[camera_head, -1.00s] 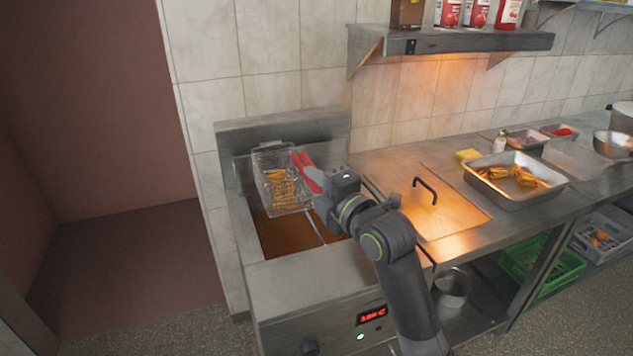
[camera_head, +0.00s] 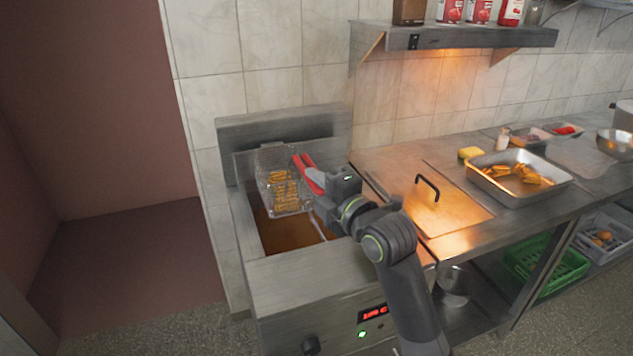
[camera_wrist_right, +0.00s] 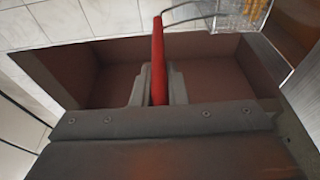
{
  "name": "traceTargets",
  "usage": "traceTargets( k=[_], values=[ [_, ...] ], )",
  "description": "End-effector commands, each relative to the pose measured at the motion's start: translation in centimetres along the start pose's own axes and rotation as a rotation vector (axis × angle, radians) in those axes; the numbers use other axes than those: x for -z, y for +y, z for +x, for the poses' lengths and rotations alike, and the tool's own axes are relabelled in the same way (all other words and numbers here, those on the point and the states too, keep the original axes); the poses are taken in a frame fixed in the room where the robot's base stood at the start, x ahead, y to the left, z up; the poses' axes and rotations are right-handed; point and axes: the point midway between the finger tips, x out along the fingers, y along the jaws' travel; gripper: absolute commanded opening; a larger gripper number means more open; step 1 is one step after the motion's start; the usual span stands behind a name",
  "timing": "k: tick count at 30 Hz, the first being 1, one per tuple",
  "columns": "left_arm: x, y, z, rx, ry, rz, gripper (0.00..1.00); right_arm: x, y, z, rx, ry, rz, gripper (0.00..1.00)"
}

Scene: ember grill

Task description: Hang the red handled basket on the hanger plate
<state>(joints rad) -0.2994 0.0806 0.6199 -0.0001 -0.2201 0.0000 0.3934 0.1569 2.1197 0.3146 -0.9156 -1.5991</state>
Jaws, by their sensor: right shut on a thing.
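The wire basket (camera_head: 283,185) with fries in it hangs in the air above the oil of the fryer (camera_head: 275,262), near its back wall. Its red handle (camera_head: 305,165) is in my right gripper (camera_head: 318,187), which is shut on it. In the right wrist view the red handle (camera_wrist_right: 158,62) stands between the two grey fingers (camera_wrist_right: 157,88), and a corner of the basket (camera_wrist_right: 241,14) shows at the top right. The hanger plate is probably at the fryer's raised back panel (camera_head: 285,128), but I cannot tell its exact hooks. My left gripper is out of view.
A steel lid with a black handle (camera_head: 428,188) covers the counter right of the fryer. A steel tray (camera_head: 545,192) with food and a yellow sponge (camera_head: 471,153) stand further right. A shelf (camera_head: 455,38) with bottles is on the wall above.

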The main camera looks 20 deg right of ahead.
Motion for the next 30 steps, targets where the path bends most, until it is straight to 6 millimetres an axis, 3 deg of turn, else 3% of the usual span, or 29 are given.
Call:
traceTargets(
  k=[12, 13, 18, 30],
  values=[
    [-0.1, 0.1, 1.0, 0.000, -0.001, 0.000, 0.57, 0.0, -1.0, 0.0, -0.006, 0.000, -0.002, 0.00],
    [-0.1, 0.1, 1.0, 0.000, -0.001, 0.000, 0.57, 0.0, -0.9, 0.0, -0.006, 0.001, -0.002, 0.14],
    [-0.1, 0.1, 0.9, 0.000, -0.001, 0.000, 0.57, 0.0, -0.9, 0.0, -0.004, 0.000, -0.001, 0.36],
    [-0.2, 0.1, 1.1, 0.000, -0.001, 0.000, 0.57, -0.1, -1.2, -0.8, 0.002, -0.001, 0.000, 0.38]
  ],
)
